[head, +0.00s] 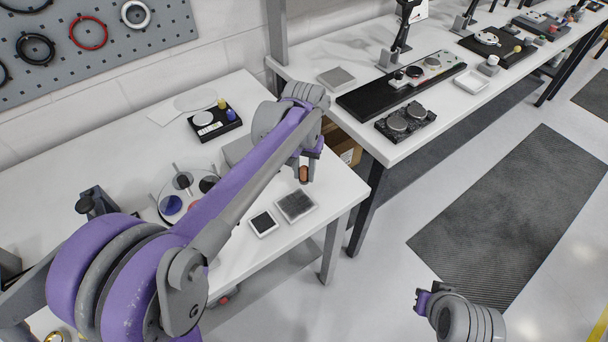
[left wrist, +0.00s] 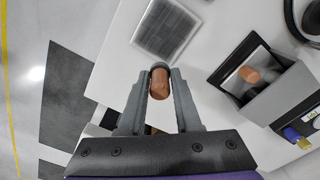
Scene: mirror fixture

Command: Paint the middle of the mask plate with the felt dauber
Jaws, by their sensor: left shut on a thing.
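My left gripper (head: 304,170) is shut on the felt dauber (head: 304,175), a small brown rounded piece. The left wrist view shows the dauber (left wrist: 160,82) between the two fingertips, held above the table's edge area. A grey box-like fixture (left wrist: 270,95) stands to its right in that view, with a dark-framed glossy pane (left wrist: 232,78). The pane shows a brown oval that looks like the dauber's reflection. In the head view my left arm partly covers the fixture (head: 236,150). I cannot tell which surface is the mask plate. My right gripper (head: 424,300) is low at the right, apart from the tables.
A grey textured square (head: 296,205) and a small dark pad (head: 262,223) lie near the table's front edge. A round tray (head: 168,188) with coloured discs sits left of my arm. A black block with knobs (head: 214,124) stands behind. Bare white tabletop lies between them.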

